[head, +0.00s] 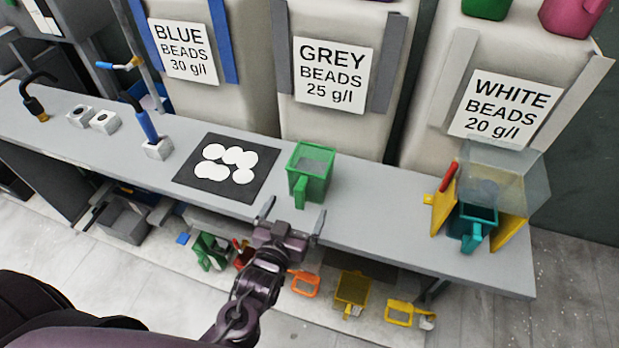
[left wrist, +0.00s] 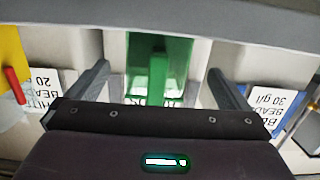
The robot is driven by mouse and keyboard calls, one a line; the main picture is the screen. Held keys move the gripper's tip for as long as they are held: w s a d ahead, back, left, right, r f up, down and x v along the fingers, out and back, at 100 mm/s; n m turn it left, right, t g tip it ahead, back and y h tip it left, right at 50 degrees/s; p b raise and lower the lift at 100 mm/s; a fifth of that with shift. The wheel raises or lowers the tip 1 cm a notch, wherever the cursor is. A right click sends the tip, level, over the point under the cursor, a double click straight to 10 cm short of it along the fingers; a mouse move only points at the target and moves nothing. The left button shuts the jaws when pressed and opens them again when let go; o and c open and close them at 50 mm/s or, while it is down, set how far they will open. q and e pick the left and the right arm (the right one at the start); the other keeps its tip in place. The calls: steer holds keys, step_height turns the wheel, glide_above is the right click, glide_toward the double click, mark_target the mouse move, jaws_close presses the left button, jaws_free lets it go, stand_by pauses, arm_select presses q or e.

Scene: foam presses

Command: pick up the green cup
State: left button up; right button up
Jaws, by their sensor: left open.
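The green cup (head: 316,158) stands upright on the grey bench in front of the grey-beads container, its handle facing me, with grey material inside. In the left wrist view the green cup (left wrist: 172,60) is in the middle, in line with the gap between the fingers. My left gripper (head: 293,213) is open and empty at the front edge of the bench, just on the near side of the cup's handle. It also shows in the left wrist view (left wrist: 157,72), with its fingers apart on either side. I see no contact with the cup. My right gripper is not in view.
A black mat (head: 190,187) with white discs lies left of the cup. A teal cup (head: 472,222), a yellow holder (head: 510,232) and a clear box stand at the right. Other cups and frames, including a yellow cup (head: 352,289), sit below the bench (head: 390,215). The bench right of the cup is clear.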

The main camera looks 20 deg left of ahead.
mark_target(306, 185)
arm_select(q)
steer(key=shift+s+r+t, duration=0.1)
steer(key=shift+r+t, duration=0.1)
steer(key=shift+t, duration=0.4)
steer(key=shift+w+d+r, duration=0.1)
steer(key=shift+w+r, duration=0.05)
steer(key=shift+w, duration=0.15)
steer(key=w+p, duration=0.1)
steer(key=w, duration=0.2)
steer(key=w+p, duration=0.1)
steer(key=w, duration=0.2)
steer(key=shift+w+d+r+p, duration=0.1)
steer(key=shift+d+r+p, duration=0.05)
steer(key=shift+p, duration=0.15)
steer(key=shift+w, duration=0.5)
steer(key=shift+c, duration=0.9)
steer(key=c, duration=0.7)
